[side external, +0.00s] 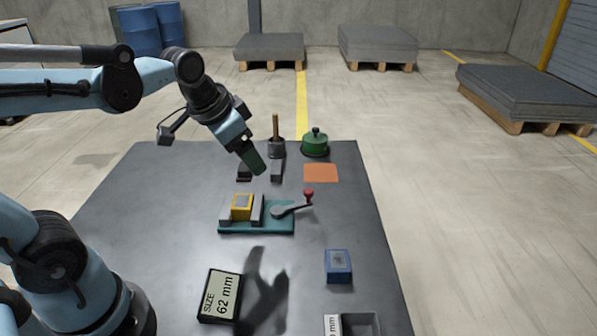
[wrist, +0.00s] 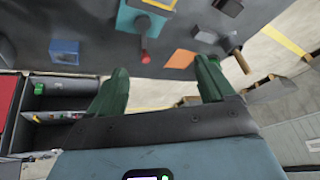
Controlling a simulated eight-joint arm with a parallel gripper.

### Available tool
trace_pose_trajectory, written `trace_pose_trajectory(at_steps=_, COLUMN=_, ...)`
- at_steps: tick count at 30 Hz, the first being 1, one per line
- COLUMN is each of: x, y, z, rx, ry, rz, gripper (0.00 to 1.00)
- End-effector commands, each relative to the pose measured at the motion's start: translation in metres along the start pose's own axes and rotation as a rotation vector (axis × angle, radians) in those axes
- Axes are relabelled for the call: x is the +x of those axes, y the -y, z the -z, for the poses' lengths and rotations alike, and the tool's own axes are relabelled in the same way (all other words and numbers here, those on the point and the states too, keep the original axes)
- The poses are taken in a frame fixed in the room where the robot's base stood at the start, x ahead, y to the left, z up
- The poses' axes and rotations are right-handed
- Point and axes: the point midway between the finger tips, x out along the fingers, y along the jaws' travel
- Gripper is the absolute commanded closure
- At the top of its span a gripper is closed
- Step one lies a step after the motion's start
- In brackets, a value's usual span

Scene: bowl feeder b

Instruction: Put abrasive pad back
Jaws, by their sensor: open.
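No thing in these frames is clearly labelled as the abrasive pad. A thin flat orange square (side external: 320,173) lies on the table right of my gripper and may be it; it also shows in the wrist view (wrist: 180,59). A blue block (side external: 338,266) with a grey top sits at the front right of the table, and in the wrist view (wrist: 65,52) it is at left. My gripper (side external: 257,170) hangs above the back of the table, behind the teal fixture. Its green fingers are spread apart in the wrist view (wrist: 160,85), with nothing visible between them.
The teal fixture (side external: 257,230) holds a yellow block (side external: 242,207) and has a red-knobbed lever (side external: 308,194). A size display (side external: 219,295) and grey bin (side external: 361,325) are in front.

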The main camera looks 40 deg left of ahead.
Motion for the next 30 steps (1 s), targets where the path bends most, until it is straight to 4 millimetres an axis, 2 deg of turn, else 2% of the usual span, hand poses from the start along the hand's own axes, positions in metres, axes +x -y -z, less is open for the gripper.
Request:
trace_pose_trajectory(at_steps=3, x=0.001, y=-0.022, z=-0.020, rx=-0.083, ry=-0.070, rz=-0.008, gripper=0.18)
trace_pose_trajectory(at_steps=9, x=0.005, y=-0.040, z=-0.037, rx=-0.181, ry=-0.141, rz=-0.026, gripper=0.18)
trace_pose_trajectory(at_steps=30, x=0.006, y=-0.043, z=-0.040, rx=-0.202, ry=-0.153, rz=-0.031, gripper=0.18)
